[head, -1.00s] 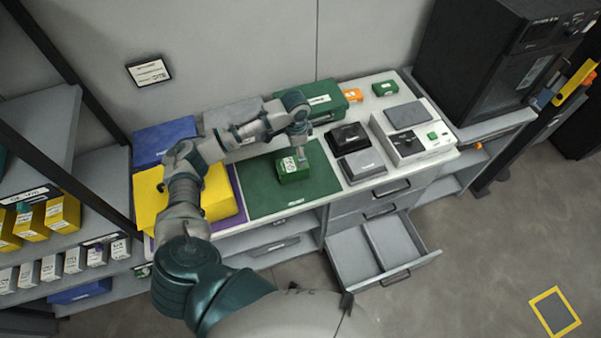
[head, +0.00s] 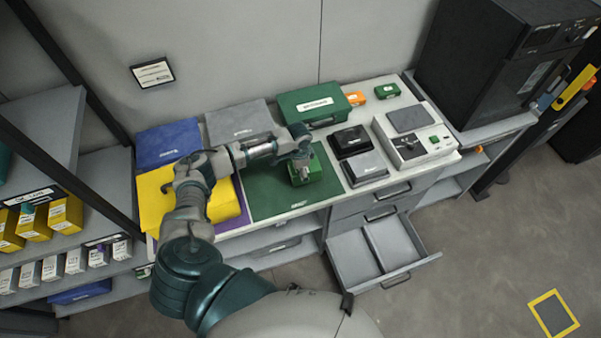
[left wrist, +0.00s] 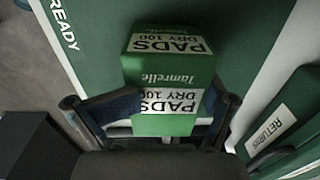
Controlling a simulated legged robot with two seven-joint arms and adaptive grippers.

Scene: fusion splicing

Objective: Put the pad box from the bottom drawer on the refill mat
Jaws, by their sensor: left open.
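The green pad box (head: 314,164), lettered "PADS DRY 100", is on the right part of a green mat (head: 262,190). In the left wrist view the mat's visible lettering reads "READY" (left wrist: 63,25). The pad box (left wrist: 168,65) stands between the two spread fingers of my left gripper (left wrist: 155,105), which is open around it. In the head view my left gripper (head: 302,172) is at the box and hides part of it. The open lower drawer (head: 352,258) shows two empty compartments. My right gripper is not in view.
A green "RETURNS" case (left wrist: 275,128) is close to the box; it stands behind the mat in the head view (head: 310,105). Right of the mat are a black box (head: 350,139), a grey box (head: 364,166) and a device (head: 412,142).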

